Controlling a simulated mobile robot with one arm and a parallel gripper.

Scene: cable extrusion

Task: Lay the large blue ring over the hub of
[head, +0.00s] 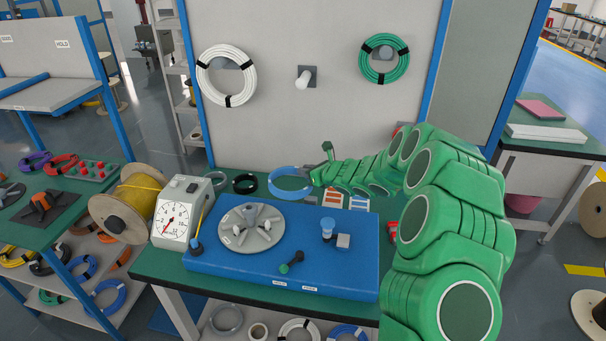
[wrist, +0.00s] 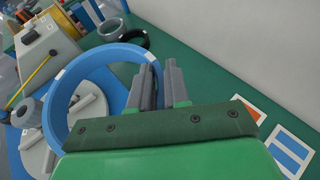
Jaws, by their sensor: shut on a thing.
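The large blue ring (head: 291,184) is held at its right side by my gripper (head: 312,177), above the back of the blue base. In the wrist view the ring (wrist: 63,84) stands out to the left of my gripper (wrist: 163,88), whose grey fingers are shut on its rim. The grey round plate with the hub (head: 252,226) sits on the left part of the blue base (head: 350,270), in front and to the left of the ring. In the wrist view the plate (wrist: 85,90) shows partly through and behind the ring. The ring is apart from the hub.
A dial gauge box (head: 181,213) and a yellow cable spool (head: 128,203) stand to the left. A black ring (head: 245,184) and a grey ring (head: 214,181) lie behind the base. A blue knob post (head: 327,229) and a dark crank handle (head: 290,262) stand right of the plate.

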